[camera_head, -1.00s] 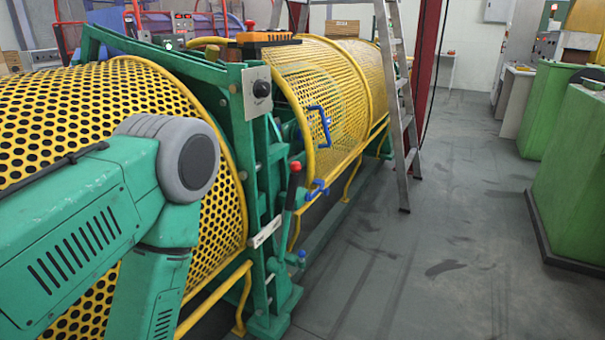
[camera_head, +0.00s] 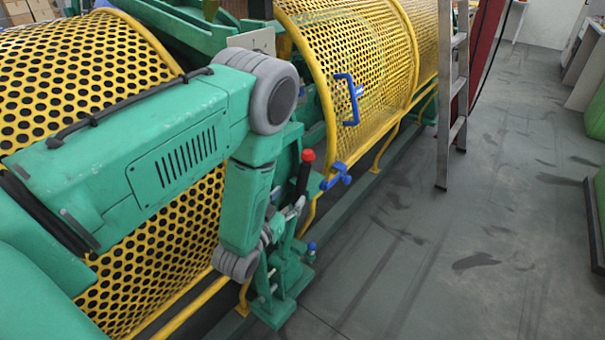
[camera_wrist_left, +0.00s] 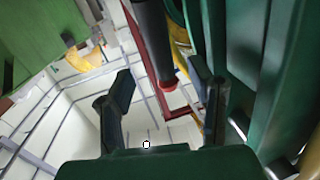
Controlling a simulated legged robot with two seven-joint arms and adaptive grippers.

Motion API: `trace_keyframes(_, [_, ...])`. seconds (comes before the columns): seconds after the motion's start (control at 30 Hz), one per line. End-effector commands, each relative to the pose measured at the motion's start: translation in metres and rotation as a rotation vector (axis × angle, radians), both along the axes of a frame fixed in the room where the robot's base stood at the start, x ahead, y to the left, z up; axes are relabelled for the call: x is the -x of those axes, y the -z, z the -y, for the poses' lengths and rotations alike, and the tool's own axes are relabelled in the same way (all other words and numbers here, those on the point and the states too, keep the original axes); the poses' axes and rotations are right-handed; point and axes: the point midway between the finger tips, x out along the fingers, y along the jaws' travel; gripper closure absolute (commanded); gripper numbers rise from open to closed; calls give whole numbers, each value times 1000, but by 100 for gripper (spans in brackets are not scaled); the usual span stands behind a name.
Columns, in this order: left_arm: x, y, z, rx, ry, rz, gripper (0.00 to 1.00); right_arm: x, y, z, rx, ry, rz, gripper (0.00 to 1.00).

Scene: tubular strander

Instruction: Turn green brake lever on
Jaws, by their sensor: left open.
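The brake lever (camera_head: 304,177) has a black grip with a red knob on top and stands beside the green machine frame in the head view. In the left wrist view the black lever grip (camera_wrist_left: 152,40) comes down from the top and ends in red, appearing between the two fingers. My left gripper (camera_head: 292,209) is just left of the lever's lower part, partly hidden by my forearm. Its two dark fingers (camera_wrist_left: 161,78) are spread apart in the left wrist view. I cannot tell whether they touch the lever. My right gripper is out of view.
Yellow perforated guards (camera_head: 345,55) with a blue handle (camera_head: 349,99) stand behind the lever. A blue latch (camera_head: 336,177) sits just right of it. A metal stepladder (camera_head: 452,90) stands further right. The grey floor (camera_head: 480,220) to the right is clear.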

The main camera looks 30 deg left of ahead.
Motion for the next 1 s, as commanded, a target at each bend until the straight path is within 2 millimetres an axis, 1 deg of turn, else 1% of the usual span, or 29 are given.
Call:
trace_keyframes(0.03, [-4,-5,-1,-4,2,27,52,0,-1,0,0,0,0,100])
trace_keyframes(0.1, [-11,-8,-2,-6,2,46,52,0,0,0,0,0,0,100])
trace_keyframes(0.17, [-18,-9,-3,-6,2,49,52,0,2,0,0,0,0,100])
trace_keyframes(0.4, [-56,-8,-7,-5,3,47,52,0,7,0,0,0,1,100])
trace_keyframes(0.5, [-68,-8,-9,-6,3,45,52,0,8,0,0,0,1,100])
trace_keyframes(0.67, [-77,-8,-10,-5,3,42,52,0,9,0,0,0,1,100])
trace_keyframes(0.9, [-78,-8,-10,-4,3,41,52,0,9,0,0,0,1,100])
trace_keyframes(0.93, [-78,-8,-10,-4,3,41,56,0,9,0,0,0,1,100])
trace_keyframes(0.97, [-78,-8,-10,-4,3,41,66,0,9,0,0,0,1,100])
trace_keyframes(1.0, [-78,-8,-10,-4,3,41,80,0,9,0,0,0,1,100])
